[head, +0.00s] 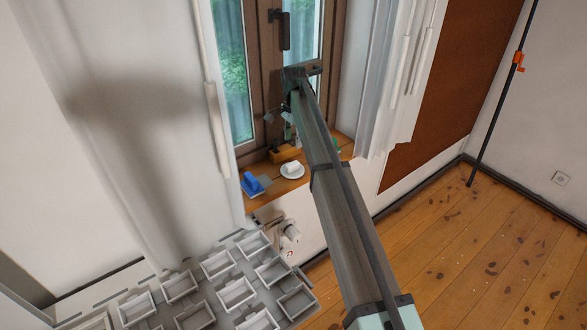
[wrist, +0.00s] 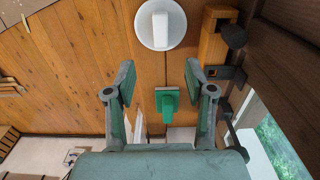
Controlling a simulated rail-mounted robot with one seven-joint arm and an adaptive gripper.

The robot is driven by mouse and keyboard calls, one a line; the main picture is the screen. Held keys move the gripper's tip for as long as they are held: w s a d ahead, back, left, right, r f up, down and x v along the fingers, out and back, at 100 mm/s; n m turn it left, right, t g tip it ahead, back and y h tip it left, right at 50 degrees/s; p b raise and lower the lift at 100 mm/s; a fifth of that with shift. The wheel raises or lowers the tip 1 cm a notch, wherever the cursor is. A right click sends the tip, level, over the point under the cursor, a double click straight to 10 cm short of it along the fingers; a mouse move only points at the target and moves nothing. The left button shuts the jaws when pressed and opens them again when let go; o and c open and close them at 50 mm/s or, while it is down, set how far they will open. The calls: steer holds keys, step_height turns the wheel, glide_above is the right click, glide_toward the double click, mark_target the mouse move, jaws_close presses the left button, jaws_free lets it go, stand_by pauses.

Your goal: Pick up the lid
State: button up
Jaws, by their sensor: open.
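A round white piece with a raised white block on it (head: 292,170), which looks like the lid, lies on the wooden window sill. It also shows at the top of the wrist view (wrist: 148,42). My gripper (wrist: 160,85) is open and empty, its two fingers spread above the sill. The white piece lies beyond the fingertips, not between them. A small green tool with a grey edge (wrist: 167,102) shows between the fingers, lower down. In the head view my arm hides most of the gripper.
A wooden block (wrist: 216,42) with a dark knob stands beside the white piece, near the window frame (wrist: 288,40). A blue tool (head: 253,183) lies at the sill's left end. Grey open boxes (head: 235,292) fill the lower left. White curtains (head: 385,80) hang beside the window.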

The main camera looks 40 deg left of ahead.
mark_target(293, 164)
step_height(293, 164, down, 7)
steer(key=shift+r+p, duration=0.1)
steer(key=shift+p, duration=0.45)
steer(key=shift+s+a+f+p, duration=0.15)
steer(key=shift+f+p, duration=0.65)
steer(key=shift+f, duration=1.8)
steer(key=c, duration=1)
